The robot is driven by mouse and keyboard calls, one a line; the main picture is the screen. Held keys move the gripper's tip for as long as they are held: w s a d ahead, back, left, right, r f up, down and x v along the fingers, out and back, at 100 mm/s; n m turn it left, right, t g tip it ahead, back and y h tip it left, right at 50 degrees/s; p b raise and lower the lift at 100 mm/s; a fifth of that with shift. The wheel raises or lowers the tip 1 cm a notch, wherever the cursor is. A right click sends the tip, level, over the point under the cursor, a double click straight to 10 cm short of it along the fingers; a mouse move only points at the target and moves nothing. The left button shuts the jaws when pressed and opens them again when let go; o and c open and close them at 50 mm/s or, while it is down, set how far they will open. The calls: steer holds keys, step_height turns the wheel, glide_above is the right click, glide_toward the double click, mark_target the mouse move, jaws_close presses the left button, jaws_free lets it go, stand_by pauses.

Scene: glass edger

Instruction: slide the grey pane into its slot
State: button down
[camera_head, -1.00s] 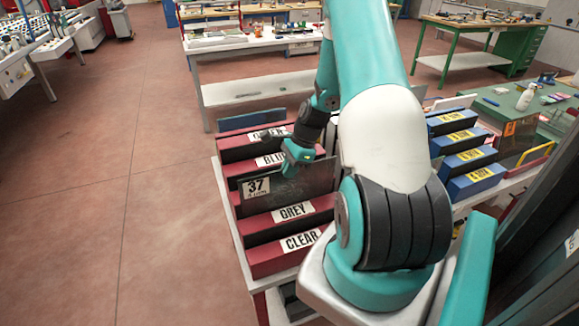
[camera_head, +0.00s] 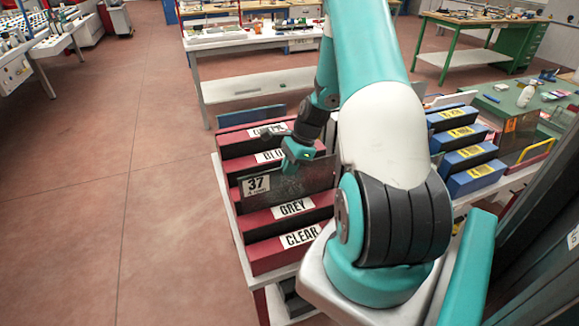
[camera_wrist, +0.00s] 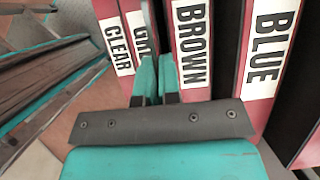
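My gripper (camera_head: 302,160) is shut on the top edge of the grey pane (camera_head: 312,180), a dark see-through sheet with a white "37" label. The pane stands upright over the red rack, just behind the GREY divider (camera_head: 293,207); it hides the BROWN label in the head view. In the wrist view my gripper's fingers (camera_wrist: 157,80) close on the pane's thin edge, between the partly covered GREY label (camera_wrist: 140,40) and the BROWN label (camera_wrist: 191,45). I cannot tell how deep the pane's lower edge sits.
The CLEAR divider (camera_head: 300,238) is nearest me; BLUE (camera_head: 268,156) and GREEN dividers are farther back. A rack with blue dividers (camera_head: 468,157) stands to the right. A white workbench (camera_head: 250,45) is behind. The floor at left is clear.

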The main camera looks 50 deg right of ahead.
steer(key=shift+f, duration=0.2)
steer(key=c, duration=1.2)
jaws_free()
steer(key=shift+c, duration=0.2)
steer(key=shift+f, duration=0.1)
steer(key=b+v, duration=0.2)
steer(key=v, duration=1.5)
steer(key=shift+r+b, duration=0.3)
steer(key=shift+b, duration=0.05)
steer(key=shift+s, duration=0.1)
